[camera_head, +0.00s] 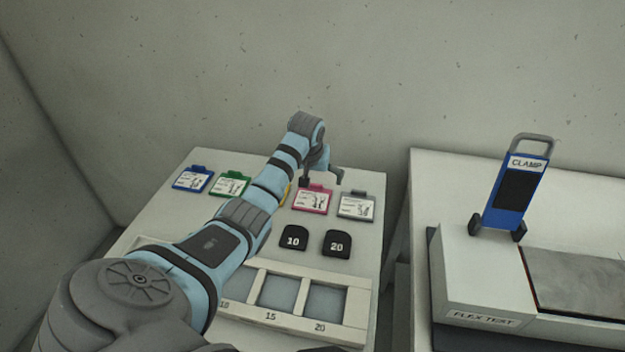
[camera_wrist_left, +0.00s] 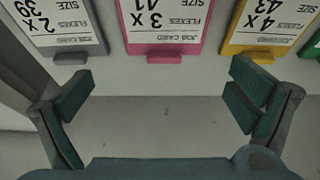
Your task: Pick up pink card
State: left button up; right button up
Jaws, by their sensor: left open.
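The pink card (camera_head: 311,201) lies on the white table in the head view, between a mostly hidden yellow card (camera_head: 288,195) and a grey card (camera_head: 356,207). My left gripper (camera_head: 321,180) is at the tab end of the pink card, apparently above the table, open and empty. In the left wrist view, the pink card (camera_wrist_left: 161,48) is at the top centre, with its tab pointing toward the gripper (camera_wrist_left: 163,92). The open fingers are to either side of that tab, and nothing is between them. My right gripper is not in view.
A blue card (camera_head: 191,180) and a green card (camera_head: 232,186) lie to the left. Black blocks marked 10 (camera_head: 294,238) and 20 (camera_head: 337,244) are in front of the cards, before a slotted tray (camera_head: 356,306). A blue clamp (camera_head: 515,190) stands on the right-hand machine.

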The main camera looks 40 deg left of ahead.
aim_at(315, 187)
pick_arm(q)
jog(key=b+x, duration=0.1)
jog(key=x, duration=0.3)
jog(key=b+x, duration=0.1)
jog(key=x, duration=0.1)
jog(key=shift+w+a+f+b, duration=0.1)
jog(key=shift+w+a+b, duration=0.05)
jog(key=shift+a+b, duration=0.2)
jog(key=c, duration=1.6)
